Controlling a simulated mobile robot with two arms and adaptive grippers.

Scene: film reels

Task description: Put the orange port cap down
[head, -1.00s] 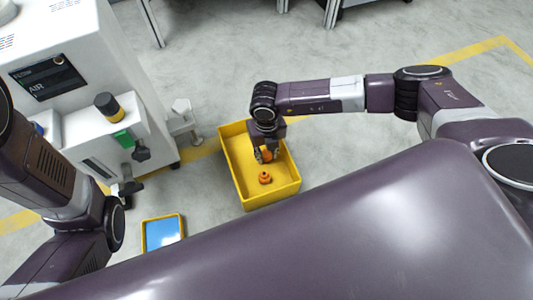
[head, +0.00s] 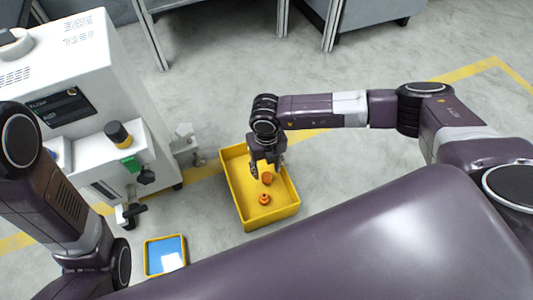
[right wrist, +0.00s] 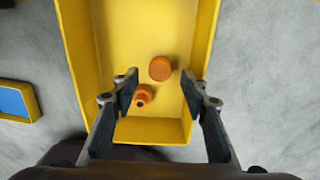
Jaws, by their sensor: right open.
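The yellow bin (head: 288,213) stands on the floor with two orange caps in it. One orange cap (head: 267,178) is just below my right gripper (head: 267,170). In the right wrist view this round cap (right wrist: 160,68) shows between and slightly beyond the fingertips, touching neither. The second orange cap (head: 264,199), with a narrower top, is closer to the bin's near end; it also shows in the right wrist view (right wrist: 144,95), by the left finger. My right gripper (right wrist: 158,84) is open, pointing down into the bin. My left gripper is not visible.
A white machine (head: 100,80) with a black-and-yellow knob (head: 117,134) stands at the left. A yellow-rimmed blue tray (head: 165,256) lies on the floor left of the bin. The floor right of the bin is clear.

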